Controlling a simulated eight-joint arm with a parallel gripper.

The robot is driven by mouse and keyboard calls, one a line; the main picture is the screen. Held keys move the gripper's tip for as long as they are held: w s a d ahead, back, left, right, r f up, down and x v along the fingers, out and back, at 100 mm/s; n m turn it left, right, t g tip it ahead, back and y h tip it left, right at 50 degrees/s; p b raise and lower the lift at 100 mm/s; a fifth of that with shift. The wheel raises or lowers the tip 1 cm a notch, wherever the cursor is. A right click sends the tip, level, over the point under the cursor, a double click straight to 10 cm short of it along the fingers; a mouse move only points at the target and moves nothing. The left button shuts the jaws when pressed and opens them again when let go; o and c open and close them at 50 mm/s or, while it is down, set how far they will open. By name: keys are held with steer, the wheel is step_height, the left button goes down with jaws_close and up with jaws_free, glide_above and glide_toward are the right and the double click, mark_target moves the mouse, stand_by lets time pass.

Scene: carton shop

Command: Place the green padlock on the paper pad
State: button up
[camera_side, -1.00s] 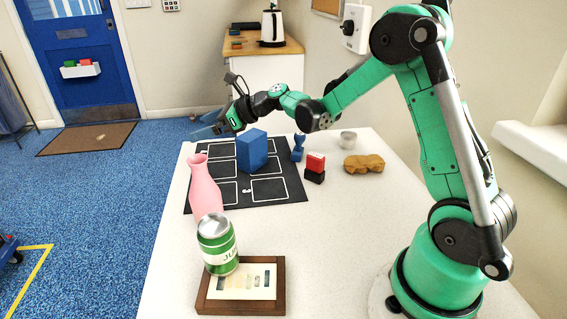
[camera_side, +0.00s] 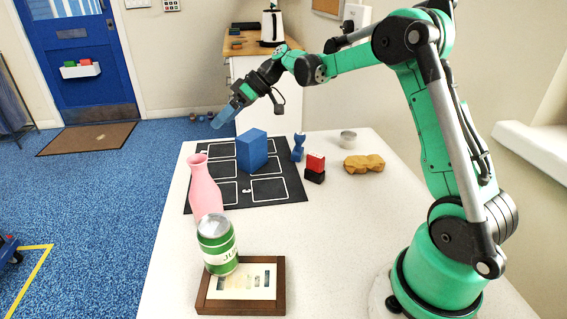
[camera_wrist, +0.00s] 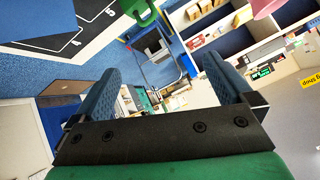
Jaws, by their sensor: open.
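My gripper (camera_side: 226,117) is raised beyond the far left of the table, tilted down and empty. In the wrist view its two blue fingers stand wide apart, with my gripper's gap (camera_wrist: 160,78) clear between them. I cannot make out the padlock in the side view. I cannot identify a paper pad in either view.
A blue block (camera_side: 252,150) stands on the black marked mat (camera_side: 277,190). The table's middle is clear.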

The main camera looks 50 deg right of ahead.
steer(key=a+f+n, duration=0.1)
steer(key=f+n, duration=0.1)
steer(key=f, duration=0.1)
steer(key=w+f+n, duration=0.1)
steer(key=f+n, duration=0.1)
steer(key=f, duration=0.1)
steer(key=a+f+n+g, duration=0.1)
steer(key=f, duration=0.2)
steer(key=shift+w+a+f+n, duration=0.15)
steer(key=shift+w+a+n, duration=0.2)
steer(key=shift+w+n, duration=0.05)
steer(key=shift+w+d+x, duration=0.15)
steer(key=shift+x, duration=1.3)
steer(key=shift+w+d+x, duration=0.1)
steer(key=shift+d+x, duration=0.05)
steer(key=shift+x, duration=1.3)
jaws_close()
